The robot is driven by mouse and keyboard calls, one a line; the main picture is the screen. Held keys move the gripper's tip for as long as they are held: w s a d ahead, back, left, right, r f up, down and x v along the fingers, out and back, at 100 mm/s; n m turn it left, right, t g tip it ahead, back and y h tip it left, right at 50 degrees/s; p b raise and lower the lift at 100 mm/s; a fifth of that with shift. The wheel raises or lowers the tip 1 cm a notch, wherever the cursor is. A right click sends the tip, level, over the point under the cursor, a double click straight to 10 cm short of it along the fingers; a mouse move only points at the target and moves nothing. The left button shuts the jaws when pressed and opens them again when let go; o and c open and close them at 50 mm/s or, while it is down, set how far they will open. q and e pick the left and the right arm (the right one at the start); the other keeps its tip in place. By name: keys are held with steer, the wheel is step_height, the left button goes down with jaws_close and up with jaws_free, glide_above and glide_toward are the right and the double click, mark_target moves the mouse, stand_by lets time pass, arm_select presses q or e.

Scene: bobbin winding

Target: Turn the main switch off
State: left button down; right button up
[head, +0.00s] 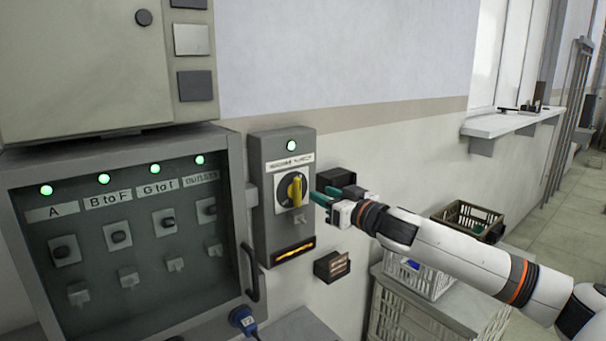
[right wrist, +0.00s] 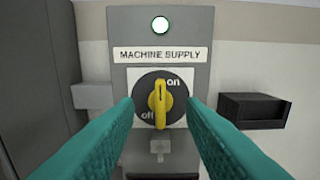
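The main switch is a yellow rotary handle (head: 295,191) on a black dial, on a grey box (head: 262,222) labelled machine supply. In the right wrist view the yellow handle (right wrist: 160,104) stands upright, between the words "on" at upper right and "off" at lower left. A lit green lamp (head: 291,146) is above it. My right gripper (head: 318,196) is just right of the switch in the head view. In the right wrist view its two teal fingers (right wrist: 160,125) are spread on either side of the dial, with nothing between them gripped. My left gripper is not in view.
A glass-fronted panel (head: 130,225) with several lit green lamps stands left of the switch box. A black wall holder (head: 336,178) and a lower one (head: 332,266) are to the right. Crates (head: 470,220) stand farther right.

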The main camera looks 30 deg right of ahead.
mark_target(300, 184)
steer(key=w+p, duration=0.1)
steer(key=w, duration=0.1)
steer(key=w+p, duration=0.1)
steer(key=w, duration=0.2)
steer(key=w+p, duration=0.1)
steer(key=w, duration=0.2)
steer(key=shift+a+r+p, duration=0.1)
steer(key=shift+a+p, duration=0.15)
steer(key=shift+p, duration=0.1)
steer(key=shift+w, duration=0.25)
jaws_close()
